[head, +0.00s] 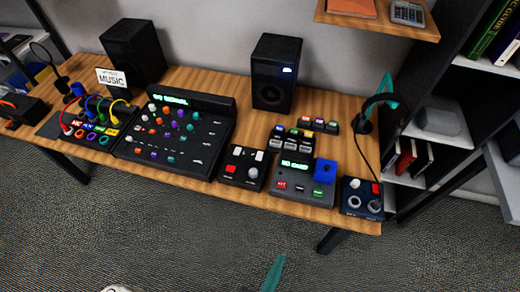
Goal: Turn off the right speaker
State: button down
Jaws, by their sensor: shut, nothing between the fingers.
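The right speaker (270,96) is a black upright box at the back of the wooden table (215,85). The left speaker (133,50) is a similar black box at the back left, with no lit spot visible. The space right around the right speaker shows no arm or fingers.
In front of the speakers stand a large black mixer (176,135), a small black box (243,166), a grey pad unit (303,183) and a knob box (362,197). Headphones (380,101) stand right. A shelf (377,18) overhangs the back right. Grey carpet (180,240) lies clear in front.

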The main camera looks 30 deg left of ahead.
jog(key=w+a+r+n+y, duration=0.2)
jog(key=w+a+n+y, duration=0.45)
jog(key=w+a, duration=1.25)
jog(key=w+a+r+n+g+y, duration=0.2)
jog(key=a+r+n+g, duration=0.15)
jog(key=a+n, duration=0.4)
jog(key=w+a+r+n+g+y, duration=0.1)
jog(key=a+r+n+g+y, duration=0.2)
jog(key=a+n, duration=0.4)
jog(key=w+a+r+n+g+y, duration=0.15)
jog(key=a+r+n+g, duration=0.3)
jog(key=a, duration=0.45)
jog(key=w+d+n+g+h, duration=0.1)
jog(key=w+d+n+h, duration=0.3)
jog(key=d, duration=0.5)
jog(key=w+d+f+n+g+h, duration=0.1)
jog(key=w+d+n+h, duration=0.3)
jog(key=d+n+h, duration=0.5)
jog(key=shift+w+d+f+g, duration=0.25)
jog(key=shift+w+d+g, duration=0.15)
jog(key=shift+g, duration=0.1)
